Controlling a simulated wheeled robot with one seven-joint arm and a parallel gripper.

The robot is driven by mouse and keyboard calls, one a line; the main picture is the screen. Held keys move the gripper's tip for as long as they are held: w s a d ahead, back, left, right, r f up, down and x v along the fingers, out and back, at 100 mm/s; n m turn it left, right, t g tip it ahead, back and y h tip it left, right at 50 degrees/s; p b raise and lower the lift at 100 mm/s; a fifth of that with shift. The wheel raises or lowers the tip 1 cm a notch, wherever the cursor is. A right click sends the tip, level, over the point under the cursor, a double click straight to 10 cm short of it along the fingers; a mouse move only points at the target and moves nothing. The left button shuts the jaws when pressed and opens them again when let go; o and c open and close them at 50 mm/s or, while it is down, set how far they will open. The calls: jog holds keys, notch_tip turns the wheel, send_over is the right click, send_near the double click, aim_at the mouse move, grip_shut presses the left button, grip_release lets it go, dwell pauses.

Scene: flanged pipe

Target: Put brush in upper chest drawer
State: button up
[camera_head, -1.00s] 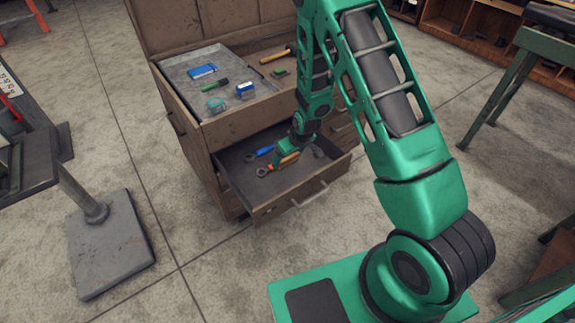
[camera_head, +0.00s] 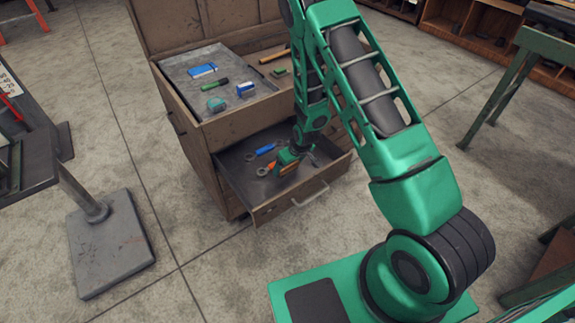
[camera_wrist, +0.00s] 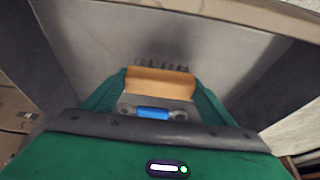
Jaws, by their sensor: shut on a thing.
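My gripper (camera_head: 290,166) is lowered into an open drawer (camera_head: 274,209) of the brown chest (camera_head: 185,140). In the wrist view it is shut on the brush (camera_wrist: 160,82), a tan block with dark bristles pointing away from my palm. The brush is mostly hidden by my gripper in the head view. The grey drawer floor (camera_wrist: 150,35) lies beyond the bristles; I cannot tell whether they touch it. A blue-handled wrench (camera_head: 264,150) and an orange-handled wrench (camera_head: 267,168) lie in the drawer, left of my gripper. A blue handle also shows near my palm in the wrist view (camera_wrist: 153,113).
A hammer (camera_head: 274,56) lies right of the tray. A grey stand base (camera_head: 108,250) is on the floor at left. Floor in front of the drawer is clear.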

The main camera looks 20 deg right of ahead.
jog(key=shift+f, duration=0.2)
jog(key=o, duration=0.9)
jog(key=shift+o, duration=0.2)
jog(key=shift+r, duration=0.15)
jog(key=shift+r, duration=0.3)
jog(key=v, duration=1.2)
jog(key=shift+d+r, duration=0.15)
jog(key=shift+r, duration=0.1)
